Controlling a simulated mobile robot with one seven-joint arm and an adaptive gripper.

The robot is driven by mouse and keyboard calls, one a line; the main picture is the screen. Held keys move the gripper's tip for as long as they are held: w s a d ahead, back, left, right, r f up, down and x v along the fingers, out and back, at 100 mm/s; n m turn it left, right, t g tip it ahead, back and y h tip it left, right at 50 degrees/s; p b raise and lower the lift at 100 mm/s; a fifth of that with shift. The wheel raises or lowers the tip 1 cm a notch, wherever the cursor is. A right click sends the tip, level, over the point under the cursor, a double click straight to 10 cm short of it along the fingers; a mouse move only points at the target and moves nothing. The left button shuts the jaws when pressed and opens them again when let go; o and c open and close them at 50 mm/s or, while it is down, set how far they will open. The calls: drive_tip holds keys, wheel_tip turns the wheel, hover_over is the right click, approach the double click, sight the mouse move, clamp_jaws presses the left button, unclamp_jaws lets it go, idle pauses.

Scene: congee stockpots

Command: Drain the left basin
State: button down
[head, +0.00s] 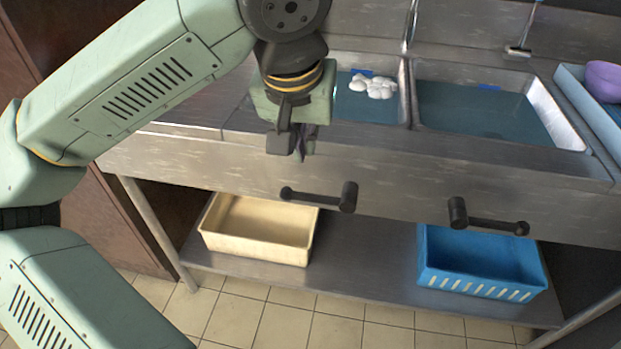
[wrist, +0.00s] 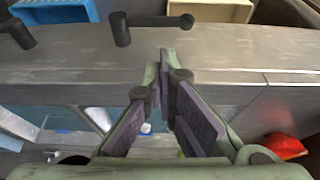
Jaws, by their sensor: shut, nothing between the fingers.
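The left basin (head: 405,112) holds blue-green water, with a clump of white rounded things (head: 372,86) at its surface. My gripper (head: 303,150) is shut and empty, at the counter's front panel, above and apart from the left lever (head: 320,196). This dark lever lies about level, its knob end to the left and its thick pivot to the right. It also shows in the wrist view (wrist: 152,22), beyond my fingertips (wrist: 165,58). My arm and gripper hide part of the left basin. The right basin (head: 560,118) also holds water, with the right lever (head: 488,219) below it.
A cream bin (head: 258,245) and a blue crate (head: 480,284) stand on the lower shelf (head: 365,270). A purple bowl (head: 604,80) sits at the far right. A red object (wrist: 284,145) shows in the wrist view. The space before the panel looks clear.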

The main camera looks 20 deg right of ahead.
sight(309, 194)
drive_tip(key=p+x, duration=0.1)
drive_tip(key=x, duration=1.1)
drive_tip(key=shift+s+a+f+p, duration=0.15)
drive_tip(key=shift+s+f+p, duration=0.1)
drive_tip(key=shift+p, duration=0.1)
drive_tip(key=shift+w+a+f+h+b, duration=0.1)
drive_tip(key=shift+f+h+b, duration=0.2)
drive_tip(key=shift+b, duration=0.3)
drive_tip(key=shift+g, duration=0.3)
drive_tip(key=shift+h+b, duration=0.4)
drive_tip(key=shift+b, duration=0.1)
